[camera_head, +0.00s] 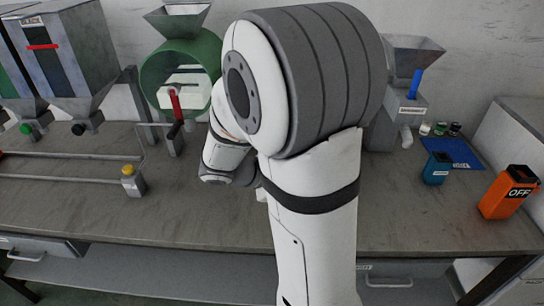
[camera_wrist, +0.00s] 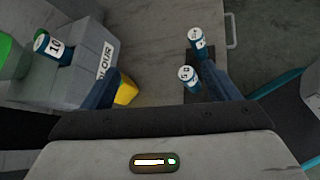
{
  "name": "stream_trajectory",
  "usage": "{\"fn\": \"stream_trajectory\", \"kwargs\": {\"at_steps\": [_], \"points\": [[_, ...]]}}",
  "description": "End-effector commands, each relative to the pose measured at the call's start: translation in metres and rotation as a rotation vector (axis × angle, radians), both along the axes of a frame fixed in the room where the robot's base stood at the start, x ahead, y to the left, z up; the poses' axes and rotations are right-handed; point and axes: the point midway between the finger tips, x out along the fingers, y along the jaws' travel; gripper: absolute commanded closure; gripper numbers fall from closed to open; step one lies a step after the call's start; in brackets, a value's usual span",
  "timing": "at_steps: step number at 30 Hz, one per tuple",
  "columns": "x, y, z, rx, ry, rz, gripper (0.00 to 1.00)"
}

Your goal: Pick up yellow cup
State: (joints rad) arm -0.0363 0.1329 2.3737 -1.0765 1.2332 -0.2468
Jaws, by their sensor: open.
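A yellow object (camera_wrist: 127,91), which looks like the yellow cup, shows in the wrist view just inside the left finger. That finger hides part of it, and I cannot tell whether they touch. My gripper (camera_wrist: 160,75) is open, with its two dark blue fingers wide apart and nothing clearly held between them. In the head view my arm hides my gripper, and I see no yellow cup there.
In the head view, an orange OFF box (camera_head: 508,192) and blue mat (camera_head: 452,151) are at right.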

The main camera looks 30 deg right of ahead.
Motion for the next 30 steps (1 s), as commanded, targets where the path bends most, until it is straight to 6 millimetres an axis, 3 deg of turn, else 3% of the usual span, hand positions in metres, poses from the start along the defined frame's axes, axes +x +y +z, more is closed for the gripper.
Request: {"fn": "stream_trajectory", "kwargs": {"at_steps": [1,9,15,21,30], "points": [[0.015,-0.008,-0.028,-0.070,0.087,0.073,0.18],[0.091,-0.028,-0.093,-0.379,0.398,0.417,0.18],[0.110,-0.071,-0.121,-0.515,0.408,0.460,0.18],[0.119,-0.091,-0.136,-0.570,0.394,0.492,0.18],[0.128,-0.123,-0.136,-0.574,0.388,0.492,0.18]]}}
